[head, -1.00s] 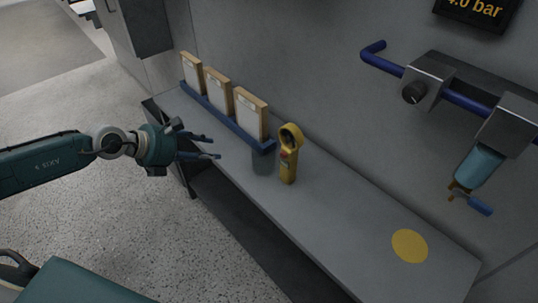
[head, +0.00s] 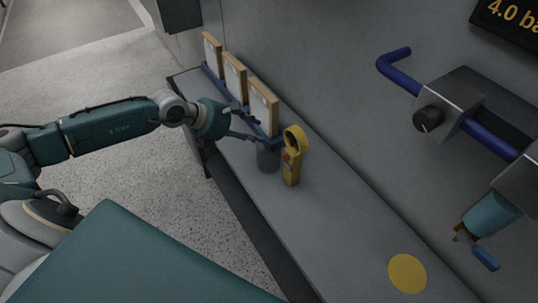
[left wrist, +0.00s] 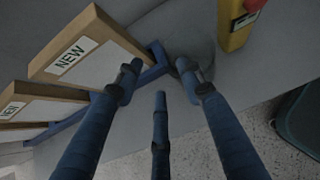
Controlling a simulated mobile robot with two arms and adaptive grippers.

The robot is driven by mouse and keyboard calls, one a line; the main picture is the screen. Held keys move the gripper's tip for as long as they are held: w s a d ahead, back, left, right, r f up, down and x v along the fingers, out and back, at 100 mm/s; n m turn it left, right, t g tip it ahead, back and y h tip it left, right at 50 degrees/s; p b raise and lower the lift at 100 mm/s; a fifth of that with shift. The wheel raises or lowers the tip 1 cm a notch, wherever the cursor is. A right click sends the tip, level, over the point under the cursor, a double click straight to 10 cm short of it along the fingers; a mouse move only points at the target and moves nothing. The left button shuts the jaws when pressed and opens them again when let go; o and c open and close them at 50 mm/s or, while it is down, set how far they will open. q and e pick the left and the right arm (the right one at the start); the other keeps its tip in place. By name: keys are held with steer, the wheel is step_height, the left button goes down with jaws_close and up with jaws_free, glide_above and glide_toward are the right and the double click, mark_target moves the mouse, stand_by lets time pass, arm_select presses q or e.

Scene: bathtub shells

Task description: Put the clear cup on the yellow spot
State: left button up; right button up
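The clear cup (head: 268,157) is a dark, see-through cup standing on the grey bench, between the blue rack and a yellow handheld device. It shows faintly in the left wrist view (left wrist: 198,48), just beyond the fingertips. My left gripper (head: 257,132) reaches in from the left with its fingers at the cup's near side; contact is unclear. In the left wrist view its blue fingers (left wrist: 158,78) are spread, with nothing seen held between them. The yellow spot (head: 407,273) is a flat, bare disc towards the bench's right end. My right gripper is not in view.
The yellow device (head: 292,158) stands close to the cup's right. The wall with blue pipe (head: 487,130) runs behind. The bench between device and spot is clear.

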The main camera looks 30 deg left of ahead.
arm_select(q)
steer(key=p+x, duration=0.2)
steer(key=x, duration=0.3)
steer(key=shift+s+d+f, duration=0.1)
steer(key=shift+s+d, duration=0.05)
steer(key=shift+f, duration=0.25)
jaws_close()
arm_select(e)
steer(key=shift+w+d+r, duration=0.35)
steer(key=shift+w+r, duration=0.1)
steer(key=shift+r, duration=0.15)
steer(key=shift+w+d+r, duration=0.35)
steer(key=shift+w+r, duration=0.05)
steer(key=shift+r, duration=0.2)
